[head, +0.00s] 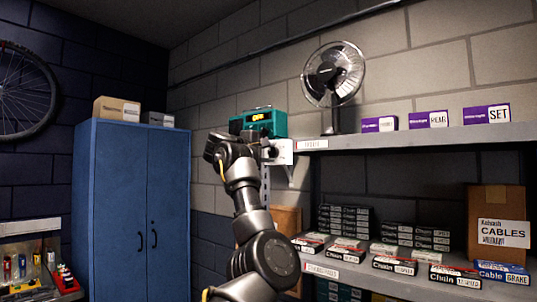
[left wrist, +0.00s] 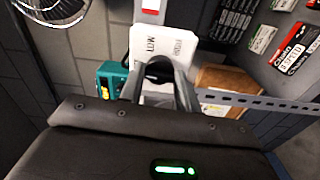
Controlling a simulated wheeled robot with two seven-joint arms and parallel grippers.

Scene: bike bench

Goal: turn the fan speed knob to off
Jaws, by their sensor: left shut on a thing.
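The fan (head: 334,75) stands on the upper shelf against the wall. A white control box (head: 283,153) sits at the left end of that shelf. In the left wrist view the white face of the box (left wrist: 163,42) shows printed lettering, one word looking like LOW. My left gripper (head: 268,151) is at the box; in the left wrist view its two dark fingers (left wrist: 161,70) reach to the face and are shut on the knob. My right gripper is out of view.
A teal device (head: 264,121) with a lit display is close behind my left gripper, also in the left wrist view (left wrist: 112,82). The upper shelf (head: 400,138) holds purple boxes. The lower shelf (head: 350,274) holds chain boxes. A blue cabinet (head: 130,215) stands left.

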